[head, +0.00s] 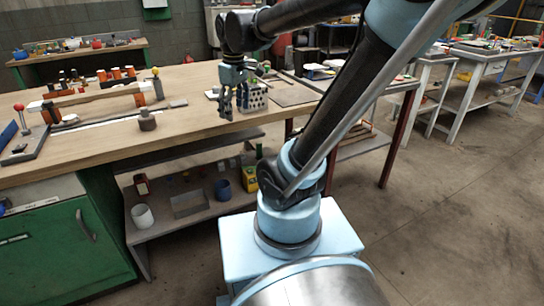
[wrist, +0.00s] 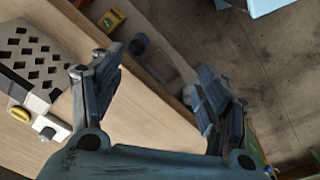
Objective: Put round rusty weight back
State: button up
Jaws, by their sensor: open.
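The round rusty weight (head: 147,120) is a small brown cylinder with a narrower top. It stands upright on the wooden workbench (head: 185,118) near the front edge in the head view. It does not show in the wrist view. My gripper (head: 227,112) is above the front edge of the bench, to the right of the weight and apart from it. In the wrist view my gripper (wrist: 158,78) has its fingers spread with nothing between them. Bench top and floor lie behind the fingers.
A grey block with diamond holes (head: 254,98) is close to my gripper; it also shows in the wrist view (wrist: 28,60). A bridge-shaped rack (head: 92,97) stands behind the weight. A shelf (head: 180,212) below holds a white bucket (head: 142,216). Bench between weight and gripper is mostly clear.

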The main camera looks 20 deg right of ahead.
jog(key=s+d+f+m, duration=0.9)
jog(key=s+f, duration=0.3)
jog(key=f, duration=0.1)
jog(key=shift+d+t, duration=0.35)
jog(key=shift+t, duration=0.05)
jog(key=shift+s, duration=0.1)
dwell(0.4)
